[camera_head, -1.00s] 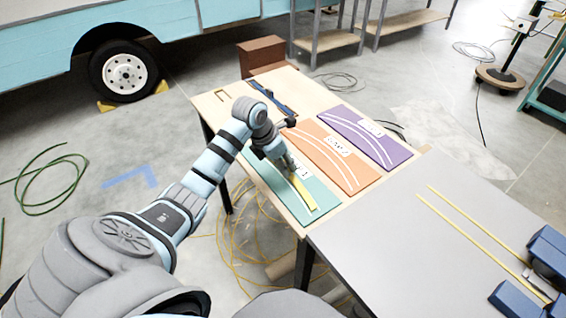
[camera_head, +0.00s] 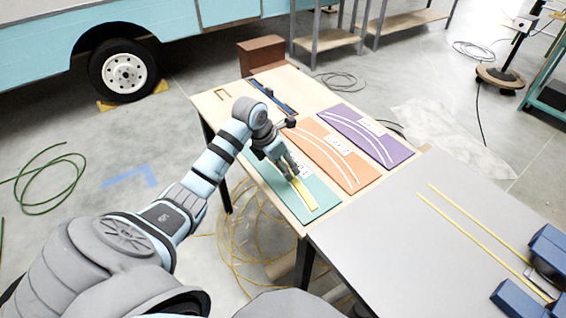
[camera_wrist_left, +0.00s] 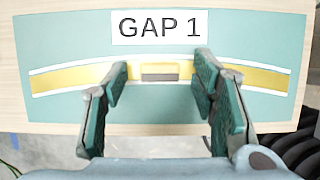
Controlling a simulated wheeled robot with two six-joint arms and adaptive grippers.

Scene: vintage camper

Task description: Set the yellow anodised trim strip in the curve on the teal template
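The teal template (camera_head: 318,219), marked GAP 1, lies on the wooden table; it fills most of the left wrist view (camera_wrist_left: 60,38). The curved yellow trim strip (camera_head: 304,197) lies along the curve, between its white lines, in the left wrist view (camera_wrist_left: 262,80). A small grey tab (camera_wrist_left: 160,72) is at the strip's middle. My left gripper (camera_head: 290,174) is over the strip. In the left wrist view its fingers (camera_wrist_left: 162,90) stand apart on either side of the tab, with gaps to it. The fingers hide parts of the strip. My right gripper is not in view.
Orange (camera_head: 322,163) and purple (camera_head: 372,138) templates lie beside the teal one. A blue tool (camera_head: 273,97) lies at the table's far end. The grey table (camera_head: 400,250) at right holds thin yellow strips (camera_head: 470,241) and blue blocks (camera_head: 518,300).

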